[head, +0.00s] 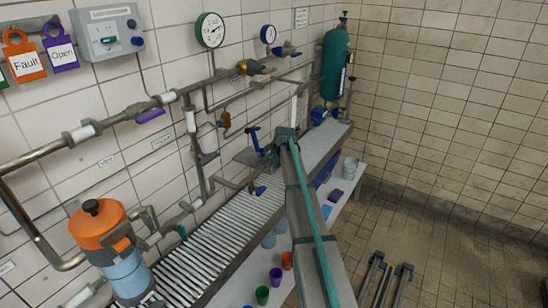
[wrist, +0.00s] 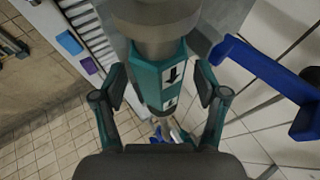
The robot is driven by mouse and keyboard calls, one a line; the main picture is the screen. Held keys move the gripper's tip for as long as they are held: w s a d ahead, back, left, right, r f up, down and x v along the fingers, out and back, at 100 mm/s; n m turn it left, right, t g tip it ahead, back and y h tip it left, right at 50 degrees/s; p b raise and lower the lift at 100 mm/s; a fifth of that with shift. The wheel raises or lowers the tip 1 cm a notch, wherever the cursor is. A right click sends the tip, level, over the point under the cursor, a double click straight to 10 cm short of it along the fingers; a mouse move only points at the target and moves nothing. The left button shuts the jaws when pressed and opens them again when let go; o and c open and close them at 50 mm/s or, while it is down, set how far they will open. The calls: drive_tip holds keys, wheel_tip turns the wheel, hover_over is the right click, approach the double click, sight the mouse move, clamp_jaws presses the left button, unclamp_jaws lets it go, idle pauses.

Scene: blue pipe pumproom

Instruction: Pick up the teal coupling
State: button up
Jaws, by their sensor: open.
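In the wrist view, a teal part with white labels and black arrows, which looks like the teal coupling (wrist: 170,85), stands between the two fingers of my gripper (wrist: 160,78). A thick grey round piece (wrist: 150,20) joins its upper end. The fingers are open, one on each side of it, and narrow gaps show on both sides. I cannot tell whether its depth matches the fingertips. In the head view, the far end of my arm is by the pipework near the wall, and it hides the gripper and the coupling.
A blue handle (wrist: 255,65) is close to the right finger in the wrist view. In the head view, a slatted bench (head: 215,250) runs along the tiled wall under pipes. Cups, including a purple one (head: 275,277), stand on a lower shelf. A teal cylinder (head: 334,65) stands behind.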

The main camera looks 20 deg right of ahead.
clamp_jaws()
drive_tip(key=shift+r, duration=0.1)
